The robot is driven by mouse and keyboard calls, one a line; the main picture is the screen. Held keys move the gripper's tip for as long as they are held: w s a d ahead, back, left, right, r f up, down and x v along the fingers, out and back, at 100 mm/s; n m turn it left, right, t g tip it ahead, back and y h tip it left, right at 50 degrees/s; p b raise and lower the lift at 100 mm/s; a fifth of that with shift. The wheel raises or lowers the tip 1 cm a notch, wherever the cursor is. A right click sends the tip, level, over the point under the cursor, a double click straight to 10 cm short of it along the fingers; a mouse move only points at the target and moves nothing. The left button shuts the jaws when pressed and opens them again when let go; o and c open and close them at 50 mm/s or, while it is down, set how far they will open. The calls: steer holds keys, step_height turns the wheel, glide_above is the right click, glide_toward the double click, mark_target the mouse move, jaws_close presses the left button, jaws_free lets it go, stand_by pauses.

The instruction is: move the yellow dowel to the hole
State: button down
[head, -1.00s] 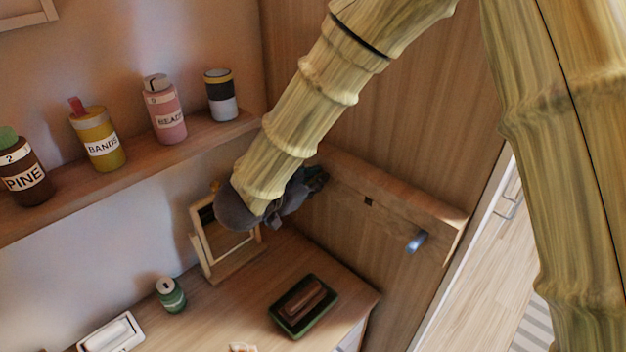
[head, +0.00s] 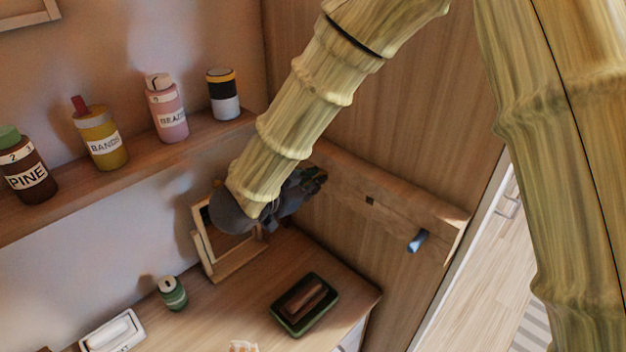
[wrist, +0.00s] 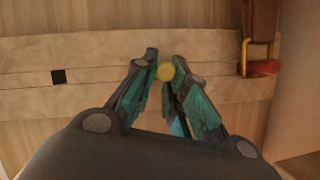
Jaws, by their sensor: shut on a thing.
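The yellow dowel (wrist: 165,72) shows as a round yellow end between my fingertips in the wrist view. My gripper (wrist: 164,66) is shut on it, in front of a wooden rail. In the head view my gripper (head: 316,181) is close to the rail at its left part, and the dowel is hard to make out there. A dark square hole (wrist: 58,77) in the rail lies left of my gripper in the wrist view. The hole also shows in the head view (head: 370,201), right of my gripper and apart from it.
The wooden rail (head: 430,205) runs along the panel, with a blue peg (head: 418,241) right of the hole. A wooden frame (head: 226,262) stands below my wrist. A green tray (head: 293,322) lies on the desk.

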steer(key=shift+s+a+p, duration=0.5)
steer(key=shift+s+a, duration=1.35)
stand_by(0.9)
